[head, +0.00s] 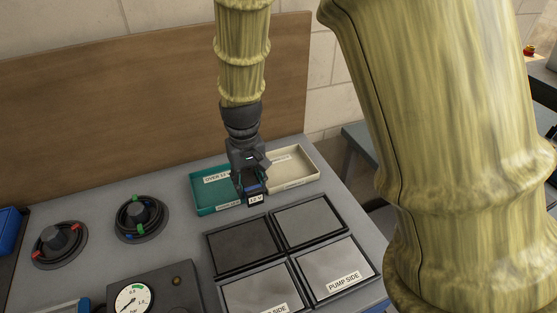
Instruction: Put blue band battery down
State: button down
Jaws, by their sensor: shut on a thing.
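My gripper (251,181) points down and is shut on the blue band battery (257,199), a dark block whose white label reads 12 V. A bit of blue shows between the fingers just above the label. The battery appears in front of the meeting edges of a teal tray (204,209) and a cream tray (316,174). The teal tray's label begins with "OVER 12". I cannot tell how high the battery is above the bench, or whether it touches a tray. The gripper hides part of both trays.
Several square framed pads (309,221) lie in front of the trays, the front ones labelled PUMP SIDE. Two round dials (141,216) and a gauge box (133,297) are at the left. A wooden board (110,100) stands behind. Grey bench (180,245) shows between them.

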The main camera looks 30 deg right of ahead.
jog(key=w+d+p, duration=0.1)
jog(key=w+d, duration=0.1)
jog(key=d, duration=0.2)
jog(key=w+d+f+p, duration=0.1)
jog(key=w+d, duration=0.1)
jog(key=d, duration=0.3)
jog(key=w+d+p, duration=0.2)
jog(key=d, duration=0.3)
jog(key=shift+w+d+f, duration=0.1)
jog(key=shift+w+f, duration=0.1)
jog(key=shift+w, duration=0.2)
jog(key=shift+f+p, duration=0.65)
jog(key=shift+f, duration=1.1)
jog(key=shift+f, duration=0.1)
jog(key=c, duration=0.9)
grip_release()
notch_tip(320, 180, up, 12)
jog(key=b, duration=0.2)
